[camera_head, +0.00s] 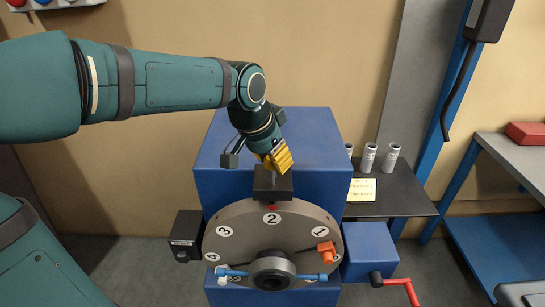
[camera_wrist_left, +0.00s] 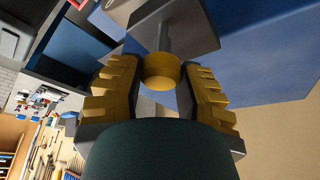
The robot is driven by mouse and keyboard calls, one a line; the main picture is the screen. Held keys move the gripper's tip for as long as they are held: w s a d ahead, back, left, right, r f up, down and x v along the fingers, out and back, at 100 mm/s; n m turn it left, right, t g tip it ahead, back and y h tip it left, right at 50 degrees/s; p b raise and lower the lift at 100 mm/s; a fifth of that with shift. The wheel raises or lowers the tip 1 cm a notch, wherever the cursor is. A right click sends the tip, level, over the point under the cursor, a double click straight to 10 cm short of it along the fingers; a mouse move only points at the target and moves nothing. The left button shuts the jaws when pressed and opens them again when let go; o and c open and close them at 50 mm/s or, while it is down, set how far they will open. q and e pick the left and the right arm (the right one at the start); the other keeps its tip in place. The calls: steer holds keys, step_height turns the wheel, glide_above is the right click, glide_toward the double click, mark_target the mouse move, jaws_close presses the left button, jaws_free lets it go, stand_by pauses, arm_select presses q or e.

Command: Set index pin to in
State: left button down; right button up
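The index pin's yellow knob (camera_wrist_left: 161,72) sits on a thin grey shaft that runs into a dark block (camera_head: 272,183) above the dial. My left gripper (camera_head: 278,161) is at the knob. In the left wrist view its yellow ribbed fingers (camera_wrist_left: 161,85) stand on either side of the knob, with their dark pads seeming to touch it. In the head view the fingers hide the knob. The grey round dial (camera_head: 245,236) shows number 2 at the top, beneath a red mark. My right gripper is not in view.
An orange clamp (camera_head: 326,251) and a blue-ended bar (camera_head: 233,272) are at the dial's front by the dark hub (camera_head: 272,270). A red crank (camera_head: 402,287) sticks out at lower right. Grey cylinders (camera_head: 368,159) and a yellow note (camera_head: 362,190) are on a dark side shelf (camera_head: 408,196).

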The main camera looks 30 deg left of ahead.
arm_select(q)
steer(key=shift+f+b, duration=1)
steer(key=shift+f, duration=0.35)
steer(key=c, duration=0.5)
jaws_free()
steer(key=shift+c, duration=0.2)
steer(key=shift+s+r, duration=0.1)
steer(key=shift+r, duration=0.5)
steer(key=v, duration=1)
steer(key=shift+s+r, duration=0.3)
